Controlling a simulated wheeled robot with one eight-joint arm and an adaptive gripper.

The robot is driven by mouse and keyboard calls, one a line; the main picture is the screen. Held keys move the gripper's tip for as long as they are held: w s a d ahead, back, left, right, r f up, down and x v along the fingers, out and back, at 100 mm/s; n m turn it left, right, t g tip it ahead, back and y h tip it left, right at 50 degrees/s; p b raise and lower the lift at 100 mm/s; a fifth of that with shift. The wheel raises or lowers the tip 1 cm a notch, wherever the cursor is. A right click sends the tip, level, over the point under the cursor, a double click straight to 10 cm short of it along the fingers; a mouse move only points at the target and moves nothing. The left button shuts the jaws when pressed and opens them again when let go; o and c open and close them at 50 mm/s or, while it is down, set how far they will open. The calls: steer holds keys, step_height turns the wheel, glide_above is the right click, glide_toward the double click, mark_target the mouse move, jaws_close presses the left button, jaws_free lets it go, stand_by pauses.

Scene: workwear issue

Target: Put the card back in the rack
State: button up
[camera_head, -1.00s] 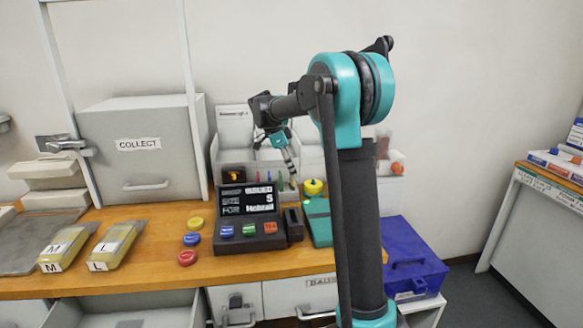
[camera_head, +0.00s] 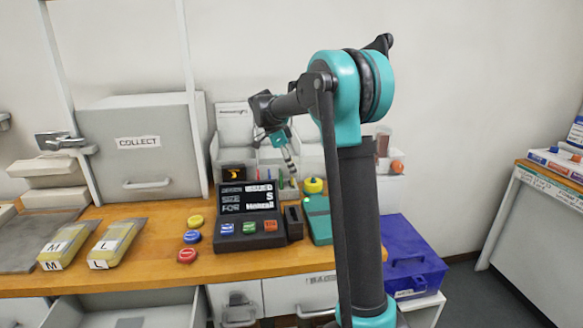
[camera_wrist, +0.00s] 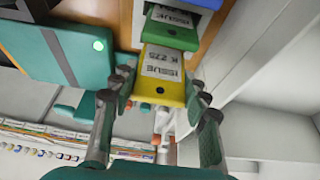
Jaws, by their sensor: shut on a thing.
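A yellow card (camera_wrist: 163,75) marked "ISSUE K 275" sits between the two fingers of my gripper (camera_wrist: 160,88) in the wrist view, and the gripper is shut on it. A green card (camera_wrist: 172,27) marked "ISSUE" is just beyond it and partly behind its far end. In the head view my gripper (camera_head: 290,162) points down behind the dark terminal, near the row of upright coloured cards (camera_head: 284,183). The held card is too small to make out there. The rack itself is mostly hidden by the terminal and my arm.
The dark terminal (camera_head: 248,230) stands in front of my gripper, with a small slotted block (camera_head: 293,222) at its right. A teal device (camera_head: 319,218) with a lit green lamp is beside that. Yellow bags (camera_head: 114,243) and round buttons (camera_head: 190,237) lie to the left.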

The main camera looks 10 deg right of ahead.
steer(key=shift+f, duration=1.7)
stand_by(0.9)
stand_by(0.3)
steer(key=o, duration=1)
steer(key=shift+r, duration=0.15)
steer(key=shift+r, duration=4.4)
steer(key=shift+s, duration=0.1)
